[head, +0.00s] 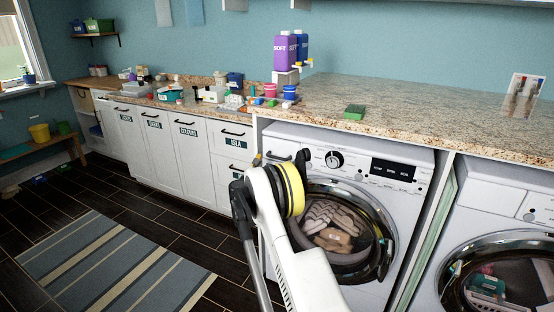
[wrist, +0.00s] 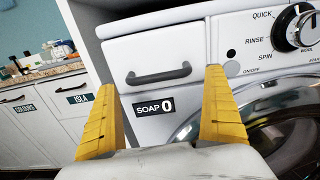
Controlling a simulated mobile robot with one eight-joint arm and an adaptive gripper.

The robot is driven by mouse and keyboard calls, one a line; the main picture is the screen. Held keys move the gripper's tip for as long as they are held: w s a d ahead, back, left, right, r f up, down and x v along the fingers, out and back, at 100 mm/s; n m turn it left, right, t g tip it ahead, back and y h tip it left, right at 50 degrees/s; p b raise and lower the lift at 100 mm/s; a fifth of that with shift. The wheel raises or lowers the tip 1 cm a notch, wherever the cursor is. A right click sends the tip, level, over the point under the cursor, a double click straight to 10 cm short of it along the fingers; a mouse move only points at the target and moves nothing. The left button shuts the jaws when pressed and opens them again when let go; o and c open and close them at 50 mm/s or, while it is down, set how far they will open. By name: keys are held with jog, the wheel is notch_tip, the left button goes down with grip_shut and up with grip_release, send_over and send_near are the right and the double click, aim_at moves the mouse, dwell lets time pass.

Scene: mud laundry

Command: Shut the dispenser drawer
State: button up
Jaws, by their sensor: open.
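The white dispenser drawer (wrist: 190,52) is at the upper left of the front washer, with a dark bar handle (wrist: 158,75) and a black "SOAP 0" label (wrist: 153,106) below it. In the head view the drawer's dark handle (head: 278,158) shows just behind my arm's end. My gripper (wrist: 163,78) is open and empty, its two yellow fingers spread either side of the handle and label in the wrist view. I see no finger contact with the drawer. How far the drawer stands out is hard to tell. In the head view my arm hides part of the washer front.
The washer's control dial (head: 334,160) and round door (head: 345,230) are right of the drawer. White cabinets (head: 190,150) stand to the left. A granite counter (head: 400,105) overhangs the washer. A striped rug (head: 110,265) lies on the dark floor at left.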

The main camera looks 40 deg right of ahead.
jog(key=v, duration=0.8)
jog(key=shift+s, duration=0.1)
jog(key=s+a+r+m+y, duration=0.4)
jog(key=s+a+r+m, duration=0.25)
jog(key=a, duration=0.25)
jog(key=s+a+r+m+y, duration=0.45)
jog(key=s+a+r, duration=0.2)
jog(key=a, duration=0.25)
jog(key=s+a+f+m+y, duration=0.2)
jog(key=s+a+m+y, duration=0.2)
jog(key=s+a, duration=0.7)
jog(key=s+a+f+m+y, duration=0.3)
jog(key=s+a+m, duration=0.4)
jog(key=s+a, duration=0.4)
jog(key=s+y, duration=0.1)
jog(key=s, duration=0.2)
jog(key=shift+a, duration=0.3)
jog(key=shift+f, duration=0.1)
